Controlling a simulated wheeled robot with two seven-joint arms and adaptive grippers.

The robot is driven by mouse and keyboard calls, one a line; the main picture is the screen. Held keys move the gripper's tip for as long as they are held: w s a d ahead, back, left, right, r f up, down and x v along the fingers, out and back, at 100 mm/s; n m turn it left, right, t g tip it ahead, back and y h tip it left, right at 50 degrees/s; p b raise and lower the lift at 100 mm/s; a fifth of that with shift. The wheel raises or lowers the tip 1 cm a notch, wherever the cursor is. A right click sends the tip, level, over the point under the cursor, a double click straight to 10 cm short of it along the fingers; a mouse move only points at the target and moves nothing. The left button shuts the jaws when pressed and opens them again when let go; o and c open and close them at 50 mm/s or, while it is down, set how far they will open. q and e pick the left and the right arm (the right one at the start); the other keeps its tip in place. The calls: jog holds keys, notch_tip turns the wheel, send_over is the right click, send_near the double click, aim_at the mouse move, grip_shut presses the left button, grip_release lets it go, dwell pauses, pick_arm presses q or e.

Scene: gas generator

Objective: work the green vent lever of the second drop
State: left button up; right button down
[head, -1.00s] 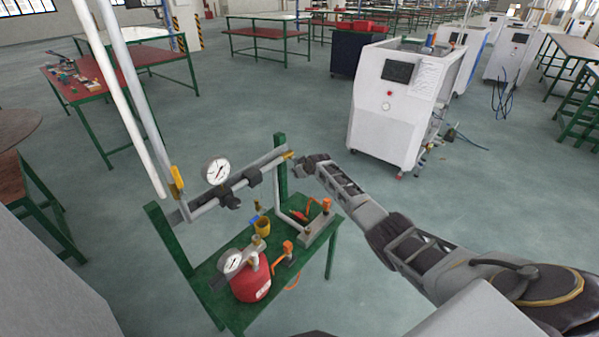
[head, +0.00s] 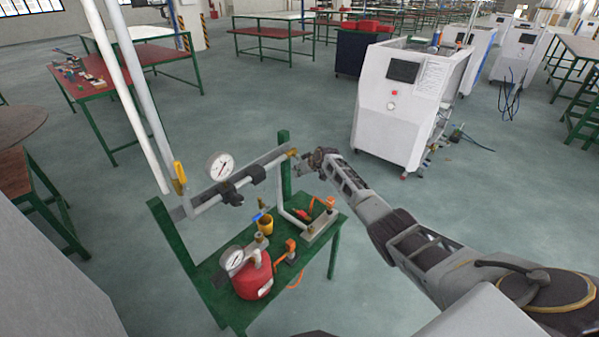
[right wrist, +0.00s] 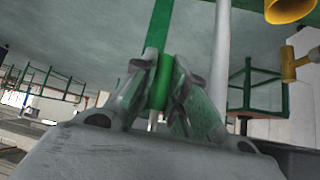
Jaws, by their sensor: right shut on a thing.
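The green lever (right wrist: 163,82) shows in the right wrist view, between the two fingers of my right gripper (right wrist: 160,95), which is shut on it. In the head view my right gripper (head: 307,166) is at the right end of the grey pipe (head: 235,184), close to a small brass fitting (head: 292,153). There the gripper hides the lever. A round gauge (head: 220,166) stands on the pipe, and a yellow lever (head: 180,174) is at its left end. My left gripper is not in view.
The pipe is carried by green posts (head: 284,160) on a green bench (head: 318,240). A red cylinder (head: 253,279) with a gauge and a yellow cup (head: 265,223) stand below. A white cabinet (head: 393,125) is behind my arm. Open floor lies around the bench.

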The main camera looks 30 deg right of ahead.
jog(key=c, duration=1.4)
grip_release()
jog(key=shift+a, duration=0.1)
jog(key=shift+s+r, duration=0.15)
jog(key=shift+v, duration=5.8)
